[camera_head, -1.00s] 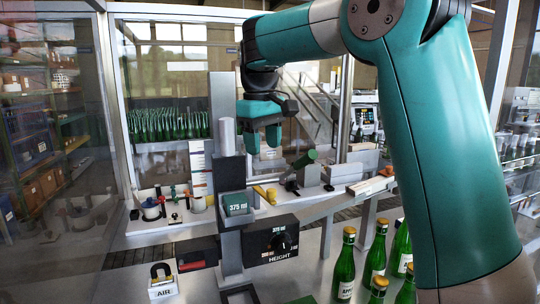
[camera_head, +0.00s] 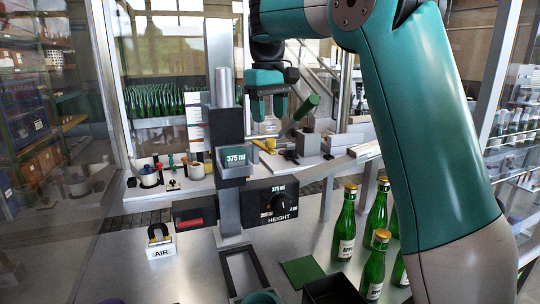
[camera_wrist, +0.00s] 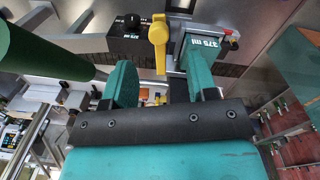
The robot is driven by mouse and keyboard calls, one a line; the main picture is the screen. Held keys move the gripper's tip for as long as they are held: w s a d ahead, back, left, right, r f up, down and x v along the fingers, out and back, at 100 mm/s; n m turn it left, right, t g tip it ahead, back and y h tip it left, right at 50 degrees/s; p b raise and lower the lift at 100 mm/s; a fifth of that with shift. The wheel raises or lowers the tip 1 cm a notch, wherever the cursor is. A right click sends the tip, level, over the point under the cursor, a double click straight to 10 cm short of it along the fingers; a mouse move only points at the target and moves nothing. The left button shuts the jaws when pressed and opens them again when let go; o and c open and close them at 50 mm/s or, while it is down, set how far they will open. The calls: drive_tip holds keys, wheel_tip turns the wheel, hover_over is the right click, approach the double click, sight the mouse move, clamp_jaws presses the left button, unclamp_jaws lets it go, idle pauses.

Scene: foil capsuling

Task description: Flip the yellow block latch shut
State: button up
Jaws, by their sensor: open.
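The yellow latch (camera_wrist: 158,42) is a short lever with a round knob, pointing down the wrist view beside the grey-green block marked 375 ml (camera_wrist: 202,46). In the head view the yellow latch (camera_head: 265,146) lies behind the block (camera_head: 235,156), at the right of the post. My gripper (camera_head: 268,107) is open and empty, its green fingers hanging above and behind the latch. In the wrist view my gripper (camera_wrist: 162,80) has the latch's lower end showing between its fingertips, but I cannot tell that they touch.
A green cylinder (camera_head: 306,107) slants up right of my gripper, and looms large in the wrist view (camera_wrist: 35,45). The HEIGHT dial box (camera_head: 272,203) sits below the block. Green bottles (camera_head: 345,222) stand front right. An AIR padlock block (camera_head: 160,247) sits front left.

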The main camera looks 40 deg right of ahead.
wheel_tip(320, 180, down, 6)
drive_tip(key=b, duration=0.2)
drive_tip(key=shift+d+f+b, duration=0.1)
drive_tip(key=shift+f+b, duration=0.05)
drive_tip(key=shift+b, duration=0.25)
clamp_jaws()
